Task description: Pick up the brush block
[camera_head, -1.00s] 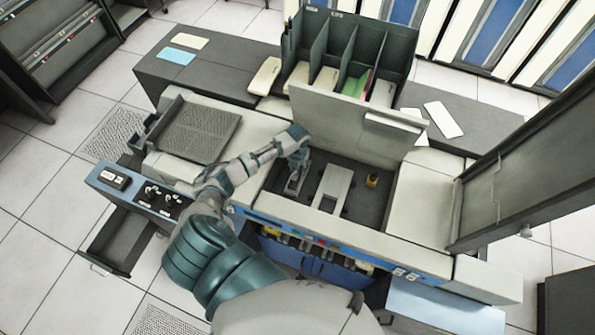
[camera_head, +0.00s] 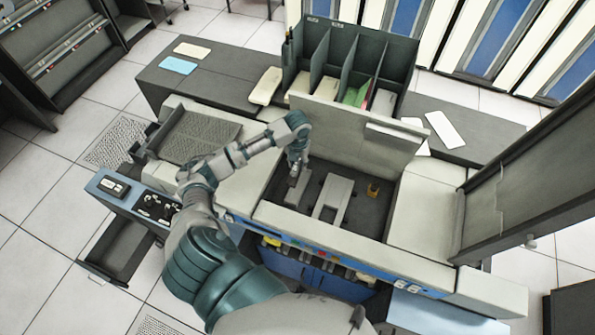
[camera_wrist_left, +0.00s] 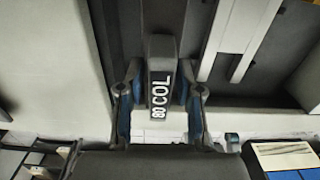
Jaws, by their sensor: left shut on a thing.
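The brush block (camera_wrist_left: 161,80) is a long dark grey block with white "80 COL" lettering in the left wrist view. My left gripper (camera_wrist_left: 158,100) is shut on it, with one blue-padded finger on each side. In the head view, my left gripper (camera_head: 295,172) points down into the open dark bay of the card machine, near the bay's left side. The block (camera_head: 292,192) shows only as a small grey shape below the fingers there. I cannot tell whether it touches the bay floor. My right gripper is not in view.
A light grey bracket (camera_head: 332,200) and a small yellow-brown part (camera_head: 374,189) sit in the bay to the right of my left gripper. The raised lid (camera_head: 350,135) stands behind the bay. A dark divided card rack (camera_head: 345,60) stands farther back.

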